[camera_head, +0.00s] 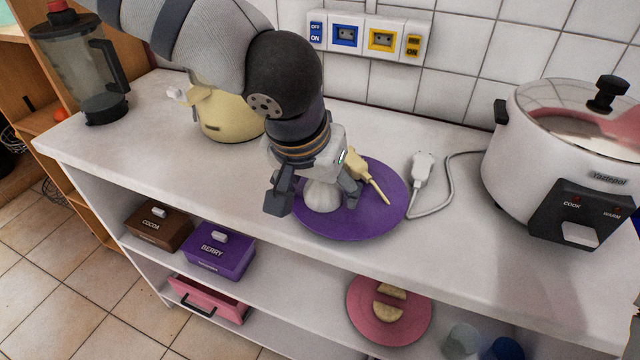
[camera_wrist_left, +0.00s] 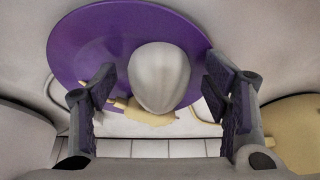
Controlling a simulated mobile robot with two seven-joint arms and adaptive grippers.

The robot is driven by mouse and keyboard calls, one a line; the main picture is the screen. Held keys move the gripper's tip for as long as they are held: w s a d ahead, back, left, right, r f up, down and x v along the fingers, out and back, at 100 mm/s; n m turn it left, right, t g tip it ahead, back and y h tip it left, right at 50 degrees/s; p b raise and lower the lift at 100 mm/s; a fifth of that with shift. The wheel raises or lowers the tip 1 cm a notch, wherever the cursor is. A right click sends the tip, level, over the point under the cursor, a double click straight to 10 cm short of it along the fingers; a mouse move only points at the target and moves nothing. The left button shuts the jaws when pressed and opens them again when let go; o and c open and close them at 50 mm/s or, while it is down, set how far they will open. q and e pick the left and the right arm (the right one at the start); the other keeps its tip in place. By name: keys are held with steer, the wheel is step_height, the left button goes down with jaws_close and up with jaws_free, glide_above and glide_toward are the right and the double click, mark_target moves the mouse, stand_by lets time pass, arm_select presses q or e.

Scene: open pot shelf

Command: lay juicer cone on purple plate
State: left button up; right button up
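The purple plate (camera_head: 375,225) lies on the white countertop, near its front edge. The white juicer cone (camera_head: 322,196) appears to rest on the left part of the plate; its base is partly hard to make out. My left gripper (camera_head: 314,188) is above the plate, pointing down, with one finger on each side of the cone. In the left wrist view the cone (camera_wrist_left: 160,78) sits between the spread fingers with a gap on both sides, and the plate (camera_wrist_left: 85,50) shows behind it. My right gripper is not in view.
A cream-coloured handled utensil (camera_head: 374,186) lies on the plate's far side. A white plug (camera_head: 422,166) with cord lies right of the plate, beside a rice cooker (camera_head: 530,150). A yellow pot (camera_head: 225,118) and blender (camera_head: 95,75) stand left. The counter's front left is clear.

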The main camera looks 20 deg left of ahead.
arm_select(q)
steer(key=shift+r, duration=0.1)
steer(key=v, duration=1.2)
steer(key=shift+r, duration=0.15)
